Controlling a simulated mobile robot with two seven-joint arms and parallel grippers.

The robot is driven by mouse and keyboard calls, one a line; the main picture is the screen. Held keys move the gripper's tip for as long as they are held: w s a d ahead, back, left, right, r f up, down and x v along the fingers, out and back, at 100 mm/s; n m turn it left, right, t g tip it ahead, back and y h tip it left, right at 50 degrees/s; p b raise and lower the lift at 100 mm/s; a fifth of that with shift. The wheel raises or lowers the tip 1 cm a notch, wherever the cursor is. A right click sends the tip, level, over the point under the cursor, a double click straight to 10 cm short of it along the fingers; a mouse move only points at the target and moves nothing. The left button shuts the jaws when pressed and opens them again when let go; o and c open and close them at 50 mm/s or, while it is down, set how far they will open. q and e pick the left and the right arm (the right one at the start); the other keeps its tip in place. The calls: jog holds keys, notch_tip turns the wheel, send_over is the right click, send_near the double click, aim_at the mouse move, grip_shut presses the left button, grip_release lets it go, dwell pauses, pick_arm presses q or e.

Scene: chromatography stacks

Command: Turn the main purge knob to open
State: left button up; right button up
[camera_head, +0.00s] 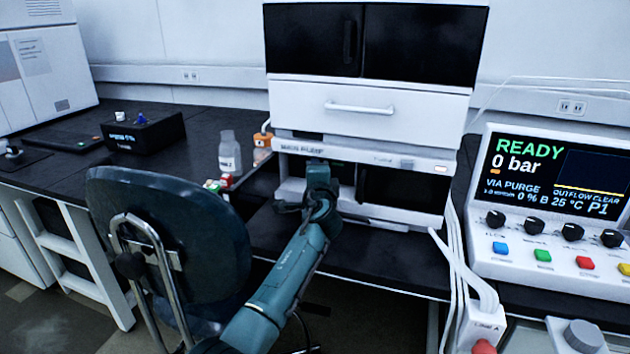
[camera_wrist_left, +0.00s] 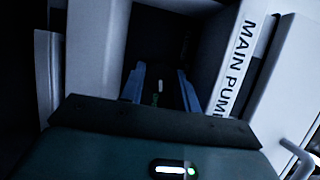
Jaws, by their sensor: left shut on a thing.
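The main pump module (camera_head: 300,148) is a white panel below the drawer of the stack, and its label reads "MAIN PUMP" in the left wrist view (camera_wrist_left: 238,62). My left gripper (camera_head: 319,168) reaches up to the front of this module. In the left wrist view its two blue-grey fingers (camera_wrist_left: 160,88) are closed about a dark thing with a small white mark, in the place of the main purge knob (camera_wrist_left: 160,87). The knob's outline is dark there, and the gripper hides it in the head view. My right gripper is not in view.
The control panel screen (camera_head: 555,172) reads "READY", "0 bar", "VIA PURGE" and "OUTFLOW CLEAR". Black knobs and coloured buttons sit below it. A chair (camera_head: 165,225) stands left of my arm. A clear bottle (camera_head: 229,152) stands on the dark bench. White tubes hang at right.

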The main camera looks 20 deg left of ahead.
pick_arm(q)
jog(key=shift+m+t+b, duration=0.5)
jog(key=shift+m+b, duration=0.2)
jog(key=shift+m, duration=0.8)
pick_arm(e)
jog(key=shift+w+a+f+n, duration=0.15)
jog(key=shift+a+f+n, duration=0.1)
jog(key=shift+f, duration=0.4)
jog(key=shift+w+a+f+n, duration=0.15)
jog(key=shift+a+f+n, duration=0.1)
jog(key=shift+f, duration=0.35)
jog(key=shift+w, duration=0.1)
pick_arm(q)
jog(key=o, duration=1)
jog(key=shift+c, duration=0.2)
jog(key=p+v, duration=0.1)
jog(key=v, duration=0.5)
jog(key=p+v, duration=0.1)
jog(key=v, duration=0.5)
jog(key=shift+s+f, duration=0.1)
jog(key=shift+f, duration=0.1)
jog(key=shift+s+d, duration=0.2)
jog(key=shift+s, duration=0.2)
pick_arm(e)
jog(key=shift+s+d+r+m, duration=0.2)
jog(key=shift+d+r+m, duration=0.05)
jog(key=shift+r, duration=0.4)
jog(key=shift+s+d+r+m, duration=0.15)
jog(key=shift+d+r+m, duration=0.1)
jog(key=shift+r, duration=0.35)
